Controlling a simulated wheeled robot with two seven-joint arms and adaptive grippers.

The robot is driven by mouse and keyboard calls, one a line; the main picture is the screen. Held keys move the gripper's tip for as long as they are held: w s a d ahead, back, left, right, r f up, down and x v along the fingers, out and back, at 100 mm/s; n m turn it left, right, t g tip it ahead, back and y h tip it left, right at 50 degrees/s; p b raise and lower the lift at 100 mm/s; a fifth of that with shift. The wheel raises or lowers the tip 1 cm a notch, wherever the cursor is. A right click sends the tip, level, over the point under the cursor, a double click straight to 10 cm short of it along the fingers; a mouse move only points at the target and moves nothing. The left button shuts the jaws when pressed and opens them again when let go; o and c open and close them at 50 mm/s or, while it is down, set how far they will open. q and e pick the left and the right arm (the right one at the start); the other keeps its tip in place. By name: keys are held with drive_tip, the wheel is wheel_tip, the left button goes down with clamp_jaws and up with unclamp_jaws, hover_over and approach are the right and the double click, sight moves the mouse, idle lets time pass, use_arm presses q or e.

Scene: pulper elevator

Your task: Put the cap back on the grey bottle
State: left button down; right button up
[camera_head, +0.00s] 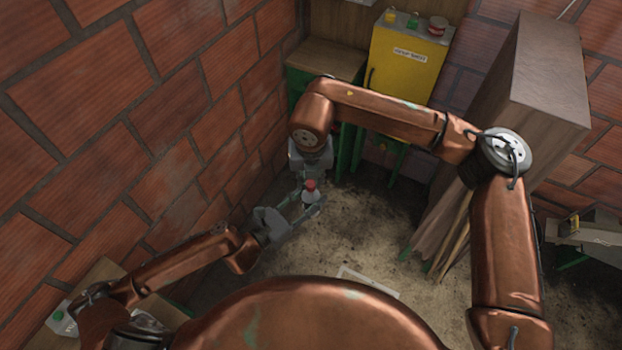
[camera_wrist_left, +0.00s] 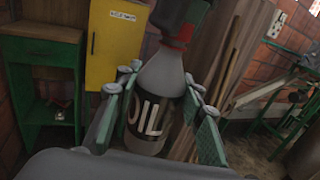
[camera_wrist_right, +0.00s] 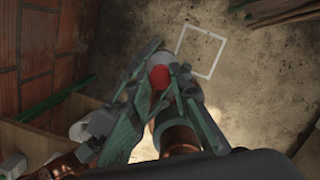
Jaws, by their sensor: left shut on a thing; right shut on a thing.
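The grey bottle (camera_wrist_left: 160,75) with a dark "OIL" label stands roughly upright between the fingers of my left gripper (camera_wrist_left: 160,95), which is shut on it. The bottle also shows small in the head view (camera_head: 311,197). The red cap (camera_wrist_right: 160,77) is between the fingers of my right gripper (camera_wrist_right: 162,84), which is shut on it. In the head view the red cap (camera_head: 310,184) is right at the top of the bottle, with my right gripper reaching down from above. I cannot tell whether the cap touches or sits on the neck; the fingers partly hide it.
A yellow cabinet (camera_head: 404,65) with small containers on top stands at the back, beside a green workbench (camera_head: 327,62). Wooden boards (camera_head: 447,225) lean by a tall wooden box (camera_head: 548,65) at the right. A brick wall (camera_head: 130,120) is close on the left. The floor below is mostly clear.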

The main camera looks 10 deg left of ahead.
drive_tip(key=m, duration=0.6)
drive_tip(key=shift+a+h, duration=0.15)
drive_tip(key=shift+h, duration=0.25)
drive_tip(key=m, duration=0.4)
drive_tip(key=shift+h, duration=0.3)
drive_tip(key=m, duration=0.3)
drive_tip(key=m+g, duration=0.1)
drive_tip(key=m, duration=0.2)
drive_tip(key=shift+w+m+h, duration=0.1)
drive_tip(key=shift+m+h, duration=0.2)
drive_tip(key=shift+m, duration=0.1)
drive_tip(key=m+g, duration=0.1)
drive_tip(key=m, duration=0.4)
drive_tip(key=shift+w, duration=0.1)
drive_tip(key=o, duration=0.7)
drive_tip(key=shift+c, duration=0.2)
